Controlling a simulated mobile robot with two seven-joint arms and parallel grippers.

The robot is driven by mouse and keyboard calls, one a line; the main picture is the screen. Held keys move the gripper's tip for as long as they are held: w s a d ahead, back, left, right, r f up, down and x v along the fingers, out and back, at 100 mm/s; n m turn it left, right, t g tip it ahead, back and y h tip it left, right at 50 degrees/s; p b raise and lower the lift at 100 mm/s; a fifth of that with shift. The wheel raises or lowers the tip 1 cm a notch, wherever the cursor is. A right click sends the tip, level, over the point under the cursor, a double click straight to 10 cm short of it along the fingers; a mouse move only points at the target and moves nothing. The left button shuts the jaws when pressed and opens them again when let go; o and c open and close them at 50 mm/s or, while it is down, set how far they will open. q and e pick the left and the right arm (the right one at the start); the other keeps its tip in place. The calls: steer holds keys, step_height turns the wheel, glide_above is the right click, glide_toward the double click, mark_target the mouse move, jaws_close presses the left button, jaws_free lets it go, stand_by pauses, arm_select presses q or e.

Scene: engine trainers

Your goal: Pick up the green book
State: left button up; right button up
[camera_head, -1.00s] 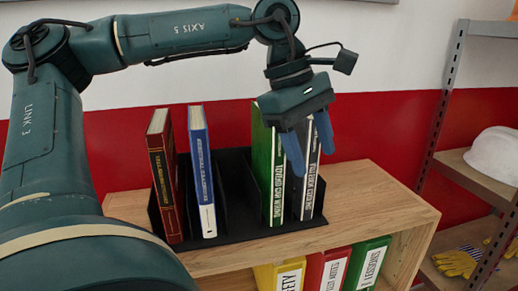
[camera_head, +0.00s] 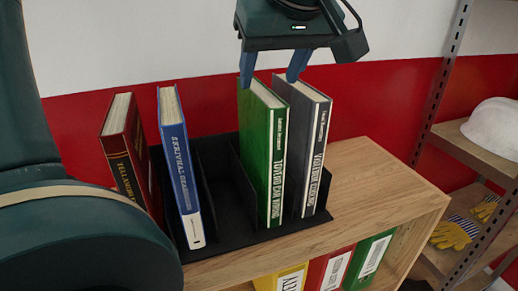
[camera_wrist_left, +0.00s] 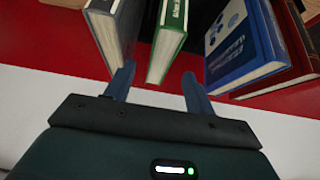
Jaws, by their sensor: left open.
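The green book (camera_head: 277,165) stands upright in a slot of the black book rack (camera_head: 223,190), its white-lettered spine facing forward. My left gripper (camera_head: 272,74) is open and empty above the tops of the green book and the grey book (camera_head: 313,160), fingers pointing down. In the left wrist view, the green book (camera_wrist_left: 167,45) lies between the lines of the two fingers, with the gripper (camera_wrist_left: 158,85) just short of it. One finger is close to the grey book (camera_wrist_left: 115,30). Whether any finger touches a book cannot be told. My right gripper is not in view.
A blue book (camera_head: 180,170) and a red-brown book (camera_head: 128,165) stand in the rack's left part. The rack sits on a wooden shelf (camera_head: 375,180) with yellow, red and green binders below. A metal rack with a white helmet (camera_head: 495,125) and gloves stands right.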

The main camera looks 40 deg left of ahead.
arm_select(q)
steer(key=p, duration=0.1)
glide_above(260, 152)
steer(key=w+a, duration=0.3)
steer(key=f, duration=0.7)
steer(key=shift+w+a+f, duration=0.1)
steer(key=shift+w+f, duration=0.05)
steer(key=shift+w, duration=0.05)
steer(key=shift+c, duration=0.5)
jaws_close()
